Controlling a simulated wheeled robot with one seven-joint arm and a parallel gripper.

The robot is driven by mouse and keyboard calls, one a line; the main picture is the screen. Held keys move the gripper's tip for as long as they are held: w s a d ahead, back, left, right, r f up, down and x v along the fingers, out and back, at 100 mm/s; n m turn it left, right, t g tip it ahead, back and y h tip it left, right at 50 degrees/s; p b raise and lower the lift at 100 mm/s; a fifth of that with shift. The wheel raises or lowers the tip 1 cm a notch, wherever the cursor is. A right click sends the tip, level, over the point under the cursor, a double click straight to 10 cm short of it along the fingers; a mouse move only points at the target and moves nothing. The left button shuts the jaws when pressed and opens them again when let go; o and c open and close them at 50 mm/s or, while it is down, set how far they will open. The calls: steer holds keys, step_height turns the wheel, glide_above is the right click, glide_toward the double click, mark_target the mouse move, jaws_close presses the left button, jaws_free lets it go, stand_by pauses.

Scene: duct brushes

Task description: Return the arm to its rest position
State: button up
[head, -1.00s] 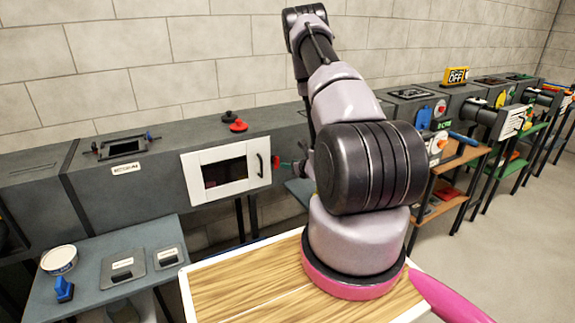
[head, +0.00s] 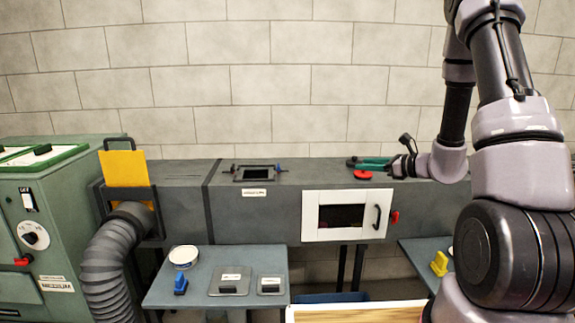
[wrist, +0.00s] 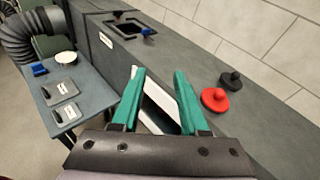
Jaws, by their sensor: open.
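My gripper (wrist: 165,105) shows in the wrist view with its two green fingers apart and nothing between them. The white-framed door (wrist: 160,95) of the duct shows beyond and between the fingers. In the head view my gripper (head: 368,163) is above the duct's top at centre right, with its green fingers pointing left. My arm stands at the right of the head view, bent over toward the duct. Part of the arm's base is cut off by the frame.
The grey duct (head: 240,205) runs along the wall. A red knob (wrist: 214,98) and a black knob (wrist: 231,79) sit on its top. A side table (head: 215,258) holds a white tin (head: 184,255), a blue brush (head: 181,283) and plates. A green machine (head: 50,220) stands at left.

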steer(key=s+a+r+n+g, duration=0.85)
steer(key=s+r+n, duration=0.4)
steer(key=s, duration=0.25)
steer(key=s+d+r+n+t+h, duration=0.2)
steer(key=s+d+r+n+h, duration=0.2)
steer(key=s+r, duration=0.1)
steer(key=s+d+r+n+t+h, duration=0.2)
steer(key=s+d+r+n+h, duration=0.1)
steer(key=s, duration=0.5)
steer(key=shift+d+r+n+h, duration=0.35)
steer(key=shift+r+n+h, duration=0.45)
steer(key=shift+n, duration=0.25)
steer(key=shift+w+t, duration=0.1)
steer(key=shift+t, duration=0.15)
